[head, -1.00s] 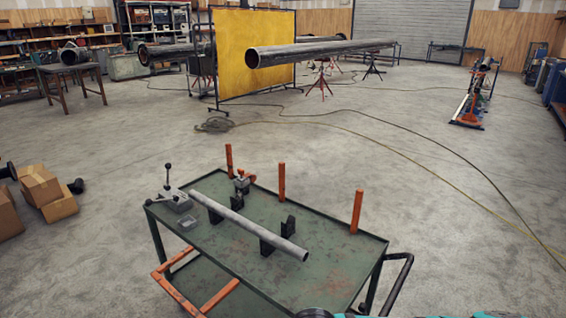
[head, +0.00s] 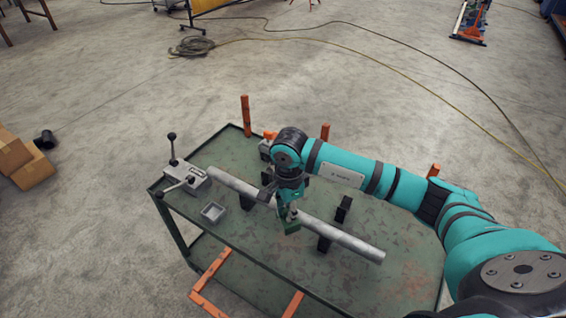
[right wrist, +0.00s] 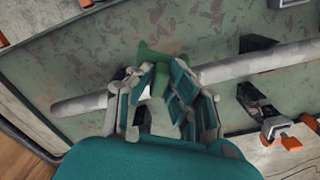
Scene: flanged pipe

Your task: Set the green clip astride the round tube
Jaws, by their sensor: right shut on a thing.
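The grey round tube (head: 350,241) lies on black supports (head: 343,209) on the green cart top, running from upper left to lower right in the head view. My right gripper (head: 291,218) is over the middle of the tube and shut on the green clip (head: 292,228). In the right wrist view the clip (right wrist: 152,57) shows between and beyond the fingertips, and the tube (right wrist: 255,62) passes behind the fingers. The fingers hide part of the clip and tube. I cannot tell whether the clip touches the tube. My left gripper is not in view.
Orange posts (head: 245,115) rise along the far edge. The cart's front right surface (head: 400,285) is bare.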

